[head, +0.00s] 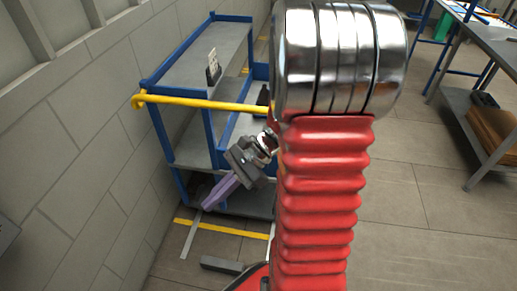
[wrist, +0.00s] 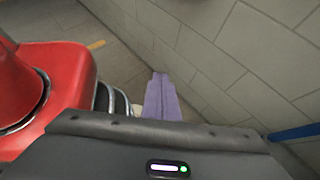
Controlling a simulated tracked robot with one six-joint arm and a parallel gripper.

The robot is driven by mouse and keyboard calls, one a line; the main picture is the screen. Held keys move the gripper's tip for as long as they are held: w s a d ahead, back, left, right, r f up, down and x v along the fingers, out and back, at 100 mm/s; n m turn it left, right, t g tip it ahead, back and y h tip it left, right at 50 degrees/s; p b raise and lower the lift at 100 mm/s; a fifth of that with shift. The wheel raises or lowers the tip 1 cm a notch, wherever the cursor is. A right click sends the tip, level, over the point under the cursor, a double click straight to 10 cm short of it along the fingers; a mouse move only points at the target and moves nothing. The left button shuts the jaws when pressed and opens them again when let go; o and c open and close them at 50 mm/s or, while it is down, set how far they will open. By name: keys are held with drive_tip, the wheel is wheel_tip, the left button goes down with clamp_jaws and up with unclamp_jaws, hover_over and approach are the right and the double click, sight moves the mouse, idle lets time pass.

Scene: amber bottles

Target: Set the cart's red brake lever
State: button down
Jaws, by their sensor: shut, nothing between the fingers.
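The cart (head: 190,68) has blue posts, grey shelves and a yellow push handle (head: 205,103) across its near end. It stands beside the wall at left centre in the head view. I cannot make out its red brake lever in either view; my red arm covers the cart's right part. My gripper (head: 207,205) has purple fingers, pressed together and empty, in front of the cart's lower near left corner. The fingers also show in the wrist view (wrist: 159,76), pointing toward the floor beside the wall.
A block wall (head: 75,120) runs close along the left. Yellow floor stripes (head: 225,229) and a dark grey bar (head: 221,265) lie near the cart. A workbench (head: 490,45) with a loaded lower shelf stands at right. The floor between is clear.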

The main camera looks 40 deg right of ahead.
drive_tip(key=s+d+f+m+t+h, duration=0.1)
drive_tip(key=d+f+m+t+h, duration=0.2)
drive_tip(key=d+m, duration=0.6)
drive_tip(key=s+d+f+m+t+h, duration=0.1)
drive_tip(key=d+f+m+t+h, duration=0.2)
drive_tip(key=d+f+m+t, duration=0.5)
drive_tip(key=s+d+f+m+t+h, duration=0.1)
drive_tip(key=d+f+m+t, duration=0.4)
drive_tip(key=d+m, duration=0.5)
drive_tip(key=shift+f+m+t+h, duration=0.15)
drive_tip(key=shift+m+t+h, duration=0.75)
drive_tip(key=shift+t, duration=0.3)
drive_tip(key=shift+w, duration=0.2)
drive_tip(key=d+r+x, duration=0.1)
drive_tip(key=d+x, duration=0.1)
drive_tip(key=x, duration=1)
drive_tip(key=shift+w+d, duration=0.3)
drive_tip(key=shift+d, duration=0.05)
drive_tip(key=shift+d+r, duration=0.1)
drive_tip(key=shift+r, duration=0.1)
